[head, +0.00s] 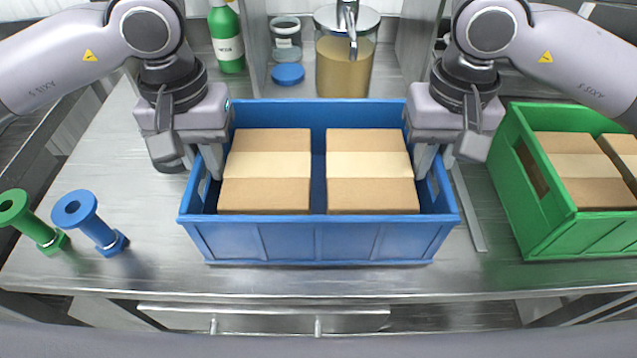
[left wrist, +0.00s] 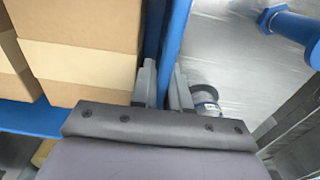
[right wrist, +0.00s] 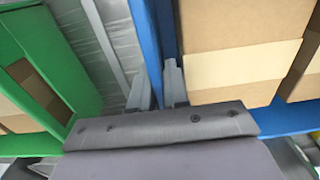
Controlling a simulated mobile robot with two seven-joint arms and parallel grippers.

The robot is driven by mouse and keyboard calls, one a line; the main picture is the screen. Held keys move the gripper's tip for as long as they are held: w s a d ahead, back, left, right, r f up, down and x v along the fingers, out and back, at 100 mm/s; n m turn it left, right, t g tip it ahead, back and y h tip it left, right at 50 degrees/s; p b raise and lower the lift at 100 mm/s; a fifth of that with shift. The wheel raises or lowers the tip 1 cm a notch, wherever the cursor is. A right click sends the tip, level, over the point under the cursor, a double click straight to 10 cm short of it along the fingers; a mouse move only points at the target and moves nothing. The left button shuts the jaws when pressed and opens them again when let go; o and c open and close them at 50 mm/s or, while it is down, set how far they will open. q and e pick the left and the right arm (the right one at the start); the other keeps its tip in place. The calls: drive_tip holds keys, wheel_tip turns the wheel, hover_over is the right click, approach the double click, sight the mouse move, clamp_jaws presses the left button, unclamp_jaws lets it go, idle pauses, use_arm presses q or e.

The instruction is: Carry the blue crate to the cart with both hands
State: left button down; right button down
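The blue crate (head: 318,243) stands upright in the middle of the metal table, with two brown cardboard boxes (head: 265,195) (head: 372,195) side by side in it. My left gripper (head: 203,162) is shut on the crate's left wall, one finger inside and one outside. That wall shows between the fingers in the left wrist view (left wrist: 167,40). My right gripper (head: 436,160) is shut on the right wall in the same way. That wall shows between the fingers in the right wrist view (right wrist: 154,40). The cart is not recognisable in these views.
A green crate (head: 560,235) with boxes stands to the right, a strip of table between. A green and a blue spool-shaped item (head: 35,222) (head: 90,222) stand at the left. Behind are a green bottle (head: 227,40), a jar (head: 286,35), a blue lid (head: 288,74) and a dispenser (head: 343,70).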

use_arm(q)
drive_tip(key=shift+r, duration=0.15)
use_arm(e)
drive_tip(key=shift+r, duration=0.15)
